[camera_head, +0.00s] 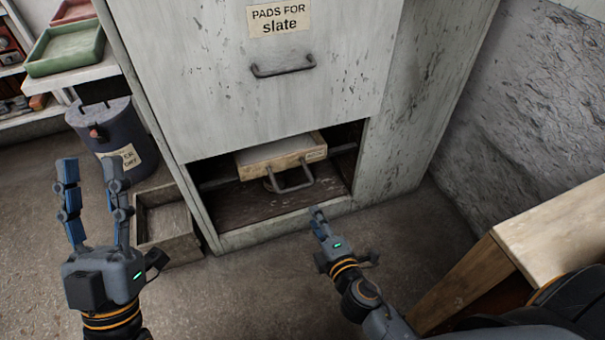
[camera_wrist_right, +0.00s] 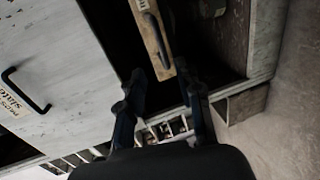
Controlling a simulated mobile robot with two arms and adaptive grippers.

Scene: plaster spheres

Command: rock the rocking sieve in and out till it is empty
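The rocking sieve (camera_head: 272,157) is a shallow wooden frame with a pale top. It sits inside the low opening of the tall cabinet, with a grey metal handle (camera_head: 290,178) at its front. In the right wrist view the sieve's wooden front (camera_wrist_right: 150,38) and its handle show just beyond my fingers. My right gripper (camera_head: 318,212) is open and empty, in front of the opening and apart from the handle. My left gripper (camera_head: 88,162) is open and empty, raised at the left, away from the sieve. I cannot tell what lies in the sieve.
The cabinet (camera_head: 225,70) has a large front panel with a handle and a label, "PADS FOR slate". An open wooden box (camera_head: 170,222) stands on the floor to its left, near a grey bin (camera_head: 100,128). A wooden bench (camera_head: 520,250) stands at the right.

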